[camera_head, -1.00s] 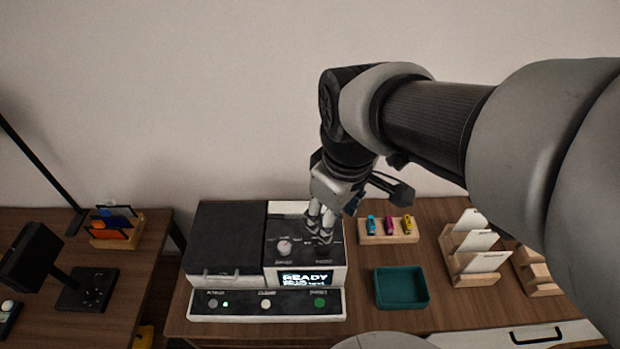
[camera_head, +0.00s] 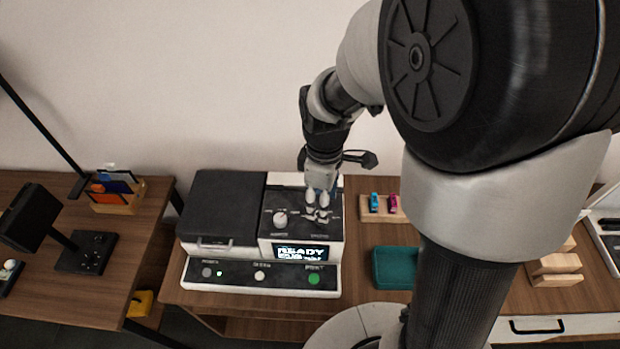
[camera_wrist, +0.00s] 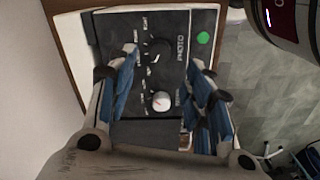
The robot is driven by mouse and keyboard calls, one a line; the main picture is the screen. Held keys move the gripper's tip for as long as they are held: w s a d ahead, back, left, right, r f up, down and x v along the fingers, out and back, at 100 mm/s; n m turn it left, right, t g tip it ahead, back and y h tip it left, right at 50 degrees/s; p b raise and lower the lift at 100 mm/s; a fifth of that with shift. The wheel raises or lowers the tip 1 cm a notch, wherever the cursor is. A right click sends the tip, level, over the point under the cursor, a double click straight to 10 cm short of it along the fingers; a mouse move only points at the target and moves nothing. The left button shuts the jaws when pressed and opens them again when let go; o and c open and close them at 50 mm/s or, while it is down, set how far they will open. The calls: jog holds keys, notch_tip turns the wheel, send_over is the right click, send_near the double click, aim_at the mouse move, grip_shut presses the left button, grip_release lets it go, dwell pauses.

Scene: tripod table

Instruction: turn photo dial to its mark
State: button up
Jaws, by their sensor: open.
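The photo machine (camera_head: 222,208) stands on the wooden table in the head view, with two dials on its dark top panel. The left dial (camera_head: 280,218) is a pale round knob, also seen in the wrist view (camera_wrist: 161,101). A dark dial (camera_wrist: 157,50) with a ring of small marks sits beside the large word PHOTO in the wrist view. Its pointer and mark are too small to read. My gripper (camera_head: 318,212) is open over the right part of the panel, pointing down. In the wrist view my gripper (camera_wrist: 163,66) has its blue-padded fingers either side of the dials; contact cannot be told.
The READY screen (camera_head: 301,253) and a green button (camera_head: 314,279) are at the machine's front. A teal tray (camera_head: 392,285) and a wooden holder with coloured items (camera_head: 382,215) stand to the right. A side table with a lamp (camera_head: 30,217) is at left.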

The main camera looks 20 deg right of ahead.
notch_tip(320, 180, down, 7)
jog(key=shift+f+b, duration=0.15)
jog(key=shift+b, duration=0.85)
jog(key=shift+c, duration=0.3)
jog(key=c, duration=1)
